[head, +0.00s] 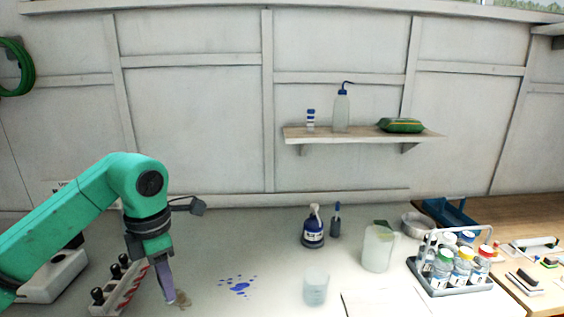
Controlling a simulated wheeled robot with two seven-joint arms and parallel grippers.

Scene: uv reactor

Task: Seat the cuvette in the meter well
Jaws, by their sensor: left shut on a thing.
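My left gripper (168,286) points down over the table at the lower left, just right of a pale holder. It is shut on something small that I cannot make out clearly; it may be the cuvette. The pale holder (131,291) has red stripes and carries several black-topped pieces. A white device (68,282), perhaps the meter, stands at the far left, partly hidden behind my green left arm. No well can be made out on it. My right gripper is not in view.
A brownish patch (183,299) and blue spots (238,286) lie right of the gripper. A wall shelf (360,134) holds bottles.

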